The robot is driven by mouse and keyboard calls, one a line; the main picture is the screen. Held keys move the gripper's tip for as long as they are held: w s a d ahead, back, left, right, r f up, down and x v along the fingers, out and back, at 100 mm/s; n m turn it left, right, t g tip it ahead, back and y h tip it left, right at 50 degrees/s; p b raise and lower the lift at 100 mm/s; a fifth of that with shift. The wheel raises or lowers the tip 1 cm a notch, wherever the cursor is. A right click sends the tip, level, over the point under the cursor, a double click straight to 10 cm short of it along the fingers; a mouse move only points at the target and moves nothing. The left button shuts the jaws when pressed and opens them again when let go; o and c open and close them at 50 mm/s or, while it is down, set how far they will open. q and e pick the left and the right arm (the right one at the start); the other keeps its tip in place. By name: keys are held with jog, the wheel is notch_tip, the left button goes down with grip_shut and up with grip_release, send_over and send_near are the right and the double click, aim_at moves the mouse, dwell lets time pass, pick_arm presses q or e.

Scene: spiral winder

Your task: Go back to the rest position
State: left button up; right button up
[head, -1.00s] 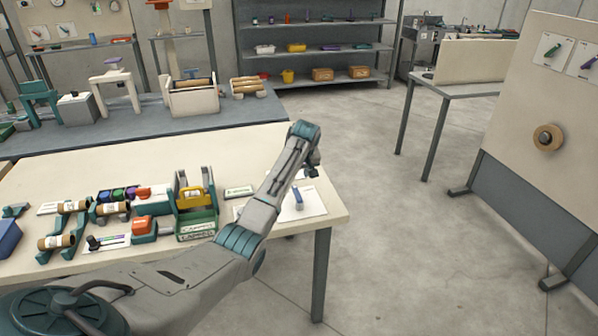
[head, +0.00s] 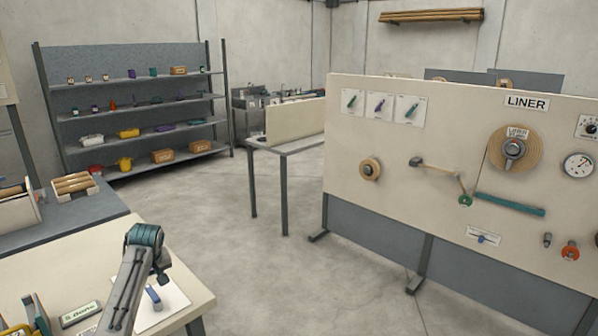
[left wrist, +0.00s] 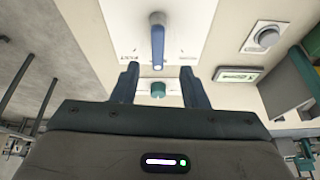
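My left arm reaches over the cream table (head: 50,265) at the lower left of the head view, with its left gripper (head: 162,280) above the table's right end. In the left wrist view the left gripper (left wrist: 159,82) has its two dark blue fingers spread apart, with nothing held between them. A blue-handled lever (left wrist: 157,45) on a white plate lies beyond the fingertips; it also shows in the head view (head: 153,298). A small teal knob (left wrist: 158,89) shows between the fingers. My right gripper is not in view.
A board labelled LINER (head: 400,150) with a brown roll (head: 530,145), dial and levers stands at the right. A shelf rack (head: 140,125) stands at the back left. A second table (head: 290,146) stands at the back. The grey floor between them is clear.

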pick_arm(q)
jog(key=s+d+f+m, duration=0.3)
jog(key=s+d+f, duration=0.3)
jog(key=s, duration=0.4)
jog(key=s+d+f+m, duration=0.2)
jog(key=s+d+f, duration=0.3)
jog(key=s+f, duration=0.4)
jog(key=s+d+r+m+h, duration=0.1)
jog(key=s+d+r+m, duration=0.15)
jog(key=s, duration=0.65)
jog(key=s+d+r+m+h, duration=0.1)
jog(key=s+d, duration=0.2)
jog(key=s, duration=0.6)
jog(key=s+d+r+m, duration=0.1)
jog(key=s+d, duration=0.2)
jog(key=s, duration=0.7)
jog(key=a+f, duration=0.3)
jog(key=f, duration=2.8)
jog(key=s+a+f+g, duration=0.1)
jog(key=s+f, duration=1.7)
jog(key=shift+s+f+g+h, duration=0.25)
jog(key=shift+g+h, duration=0.05)
jog(key=shift+g, duration=0.1)
